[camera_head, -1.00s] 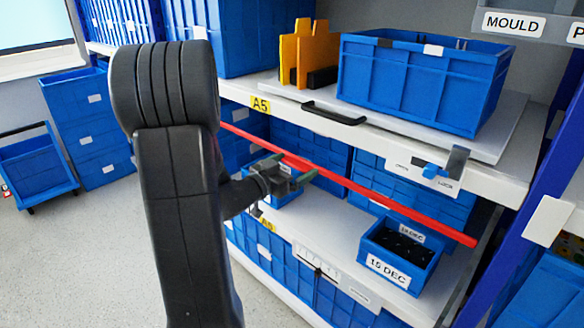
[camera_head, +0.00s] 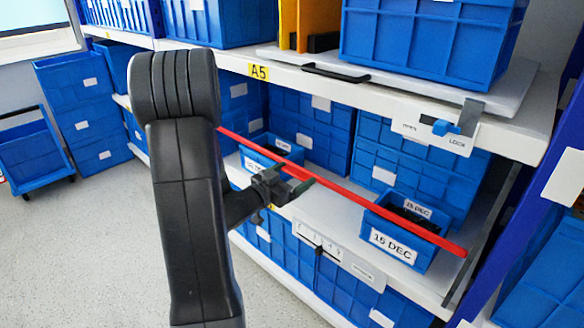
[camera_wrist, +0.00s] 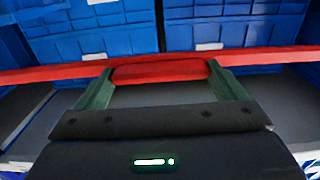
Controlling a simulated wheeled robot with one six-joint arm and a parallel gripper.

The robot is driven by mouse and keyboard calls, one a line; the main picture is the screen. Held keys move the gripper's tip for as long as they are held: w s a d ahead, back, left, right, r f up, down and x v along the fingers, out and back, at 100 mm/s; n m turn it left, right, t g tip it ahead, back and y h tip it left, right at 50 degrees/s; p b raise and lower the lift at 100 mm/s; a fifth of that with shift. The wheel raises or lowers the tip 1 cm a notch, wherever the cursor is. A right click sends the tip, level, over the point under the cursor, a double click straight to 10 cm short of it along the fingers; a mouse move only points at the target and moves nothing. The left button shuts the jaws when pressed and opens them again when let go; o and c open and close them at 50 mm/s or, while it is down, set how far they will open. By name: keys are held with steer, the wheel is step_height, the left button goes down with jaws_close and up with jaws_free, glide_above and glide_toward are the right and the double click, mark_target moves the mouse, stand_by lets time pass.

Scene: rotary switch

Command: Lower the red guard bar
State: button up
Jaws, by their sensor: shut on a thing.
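The red guard bar (camera_head: 350,201) runs slantwise across the front of the shelf opening in the head view, from behind my arm at the left to a free-looking end at the lower right. In the wrist view the bar (camera_wrist: 45,74) crosses the whole picture. My gripper (camera_head: 299,183) is at the bar, left of its middle. In the wrist view my gripper (camera_wrist: 160,78) has its two green fingers on either side of a red section of the bar and is shut on it. The bar's left end is hidden by my arm.
Above is a shelf with a pull-out board, a black handle (camera_head: 336,73) and a blue slide latch (camera_head: 441,127) marked OPEN and LOCK. A blue bin labelled 15 DEC (camera_head: 397,247) stands on the lower shelf behind the bar. Blue crates fill the back.

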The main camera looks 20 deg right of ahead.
step_height(320, 180, down, 8)
steer(key=b, duration=0.3)
steer(key=shift+b, duration=0.35)
steer(key=o, duration=1.1)
steer(key=p+v, duration=0.2)
steer(key=v, duration=1.2)
steer(key=shift+p, duration=0.4)
steer(key=shift+d, duration=0.15)
steer(key=b+x, duration=0.2)
steer(key=x, duration=1.1)
steer(key=shift+w+d+r, duration=0.2)
steer(key=shift+d+r, duration=0.1)
steer(key=shift+r, duration=0.1)
